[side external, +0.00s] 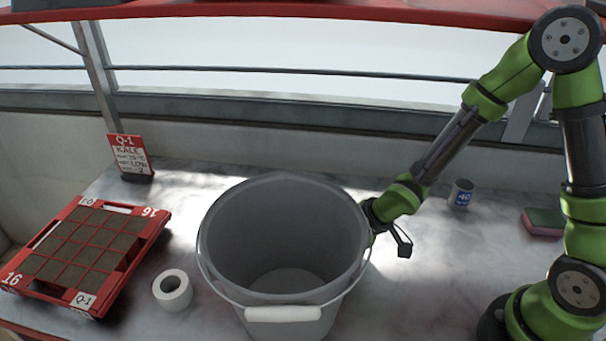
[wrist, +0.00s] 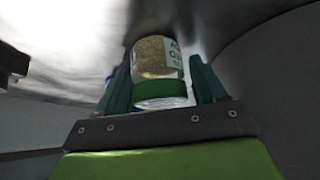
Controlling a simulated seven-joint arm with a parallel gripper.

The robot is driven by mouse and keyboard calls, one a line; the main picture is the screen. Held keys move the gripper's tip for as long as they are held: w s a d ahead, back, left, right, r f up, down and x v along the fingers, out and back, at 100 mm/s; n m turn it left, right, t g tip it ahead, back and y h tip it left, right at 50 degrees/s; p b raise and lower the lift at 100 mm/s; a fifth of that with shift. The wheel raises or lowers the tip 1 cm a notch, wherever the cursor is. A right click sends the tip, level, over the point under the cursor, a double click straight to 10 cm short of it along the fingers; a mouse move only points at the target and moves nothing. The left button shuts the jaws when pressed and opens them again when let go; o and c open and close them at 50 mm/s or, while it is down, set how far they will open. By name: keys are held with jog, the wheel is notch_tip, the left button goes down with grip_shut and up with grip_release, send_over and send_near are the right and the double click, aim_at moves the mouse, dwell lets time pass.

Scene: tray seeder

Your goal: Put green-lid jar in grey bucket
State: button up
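The green-lid jar (wrist: 158,60) shows in the wrist view between my two fingers, with its green lid toward my gripper's palm and a white label with print on its side. My gripper (wrist: 163,82) has one dark green finger on each side of the jar, very close to it. I cannot tell whether they press on it. In the side view the fingers and the jar are hidden behind the grey bucket (side external: 214,262). The bucket stands upright at the centre, open at the top, and looks empty, with its white-handled bail at the front.
A red seed tray (side external: 144,238) lies at the left, with a sign (side external: 130,153) behind it. A white tape roll (side external: 172,290) lies left of the bucket. A small blue-labelled can (side external: 461,194) and a sponge (side external: 543,222) are at the right. The bucket wall is close beside my gripper.

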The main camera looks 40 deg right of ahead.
jog(key=shift+o, duration=0.6)
